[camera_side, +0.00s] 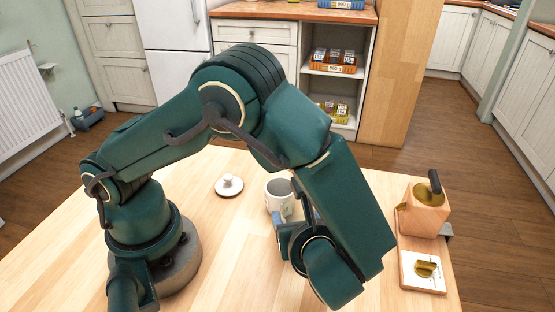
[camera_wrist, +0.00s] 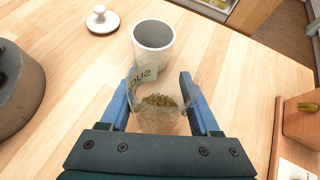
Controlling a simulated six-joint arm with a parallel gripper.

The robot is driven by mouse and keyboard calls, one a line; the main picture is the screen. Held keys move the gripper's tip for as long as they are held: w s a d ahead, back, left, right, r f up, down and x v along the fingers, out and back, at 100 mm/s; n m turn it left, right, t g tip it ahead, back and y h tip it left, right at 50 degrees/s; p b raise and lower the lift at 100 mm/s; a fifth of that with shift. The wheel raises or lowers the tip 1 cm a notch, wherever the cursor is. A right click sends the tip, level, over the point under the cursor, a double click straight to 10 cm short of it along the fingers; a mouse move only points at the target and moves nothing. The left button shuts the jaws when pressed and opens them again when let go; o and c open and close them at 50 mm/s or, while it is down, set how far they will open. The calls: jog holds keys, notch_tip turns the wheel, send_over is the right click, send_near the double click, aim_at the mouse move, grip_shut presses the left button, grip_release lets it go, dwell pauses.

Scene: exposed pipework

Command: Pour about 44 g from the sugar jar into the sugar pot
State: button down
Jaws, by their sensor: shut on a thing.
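The sugar jar (camera_wrist: 160,118) is clear, with brown grains (camera_wrist: 160,100) low inside and a pale label (camera_wrist: 143,75) whose letters read reversed. My gripper (camera_wrist: 157,82) has its two blue fingers shut on the jar's sides. The sugar pot (camera_wrist: 153,48) is a light grey-white open cup, standing upright just beyond the jar in the wrist view; its inside looks grey and empty. The pot (camera_side: 279,194) also shows in the side view, just behind my gripper (camera_side: 286,228). There my arm hides most of the gripper and jar. I cannot tell the jar's exact tilt.
A white lid with a knob (camera_side: 229,185) lies on the wooden table (camera_side: 235,255) left of the pot. The table's front middle is clear.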

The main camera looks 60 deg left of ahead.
aim_at(292, 199)
jog(key=r+h, duration=0.1)
jog(key=r, duration=0.1)
jog(key=a+r+h, duration=0.1)
jog(key=r, duration=0.1)
jog(key=shift+w+r, duration=0.15)
jog(key=shift+r, duration=0.1)
jog(key=f+g+h, duration=0.1)
jog(key=h, duration=0.1)
jog(key=f+h, duration=0.1)
jog(key=h, duration=0.2)
jog(key=a+f+g+h+p, duration=0.1)
jog(key=h, duration=0.2)
jog(key=shift+f+n+g, duration=0.2)
jog(key=shift+n+g, duration=0.1)
jog(key=shift+n, duration=0.1)
jog(key=shift+d+r+h, duration=0.15)
jog(key=shift+r+h, duration=0.25)
jog(key=shift+h, duration=0.4)
jog(key=shift+w+a+r+g+h+p, duration=0.15)
jog(key=shift+r+g+h+p, duration=0.1)
jog(key=shift+h, duration=0.2)
jog(key=shift+s+a+r+g+h+p, duration=0.15)
jog(key=shift+h+p, duration=0.1)
jog(key=shift+h, duration=0.2)
jog(key=shift+w+d+f, duration=0.1)
jog(key=shift+d+f, duration=0.05)
jog(key=shift+f+h+p, duration=0.3)
jog(key=shift+h+p, duration=0.4)
jog(key=shift+h, duration=0.2)
